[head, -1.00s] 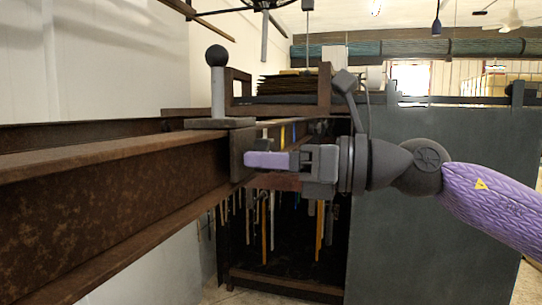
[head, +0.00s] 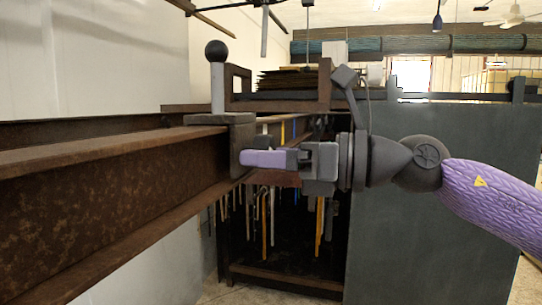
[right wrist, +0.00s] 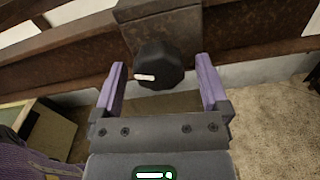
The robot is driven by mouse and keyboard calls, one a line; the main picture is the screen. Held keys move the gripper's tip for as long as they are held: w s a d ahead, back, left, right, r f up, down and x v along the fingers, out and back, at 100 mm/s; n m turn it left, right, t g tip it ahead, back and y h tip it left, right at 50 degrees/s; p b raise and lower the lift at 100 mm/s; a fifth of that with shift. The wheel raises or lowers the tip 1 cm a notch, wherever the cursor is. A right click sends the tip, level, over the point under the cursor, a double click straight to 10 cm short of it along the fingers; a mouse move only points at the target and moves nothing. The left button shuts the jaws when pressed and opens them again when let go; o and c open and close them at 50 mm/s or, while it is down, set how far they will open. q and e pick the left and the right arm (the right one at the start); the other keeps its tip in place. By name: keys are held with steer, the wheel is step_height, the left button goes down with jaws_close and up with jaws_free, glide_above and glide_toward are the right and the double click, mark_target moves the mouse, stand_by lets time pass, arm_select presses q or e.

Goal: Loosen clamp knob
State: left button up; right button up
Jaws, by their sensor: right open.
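In the right wrist view the dark round clamp knob (right wrist: 158,68), with a white mark, sits below a brown block (right wrist: 163,30). My right gripper (head: 248,158) is at the clamp's front side; its purple fingers (right wrist: 160,62) are open on either side of the knob, with gaps visible. The knob is hidden behind the fingers in the head view. My left gripper is not in view.
A dark rack with hanging yellow and grey strips (head: 265,225) stands behind and below the gripper. A large grey panel (head: 440,210) is at the right. A brown frame (head: 325,85) holding a stack of sheets stands behind the clamp.

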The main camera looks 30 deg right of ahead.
steer(key=b+v, duration=0.8)
steer(key=v, duration=0.2)
steer(key=shift+r, duration=0.1)
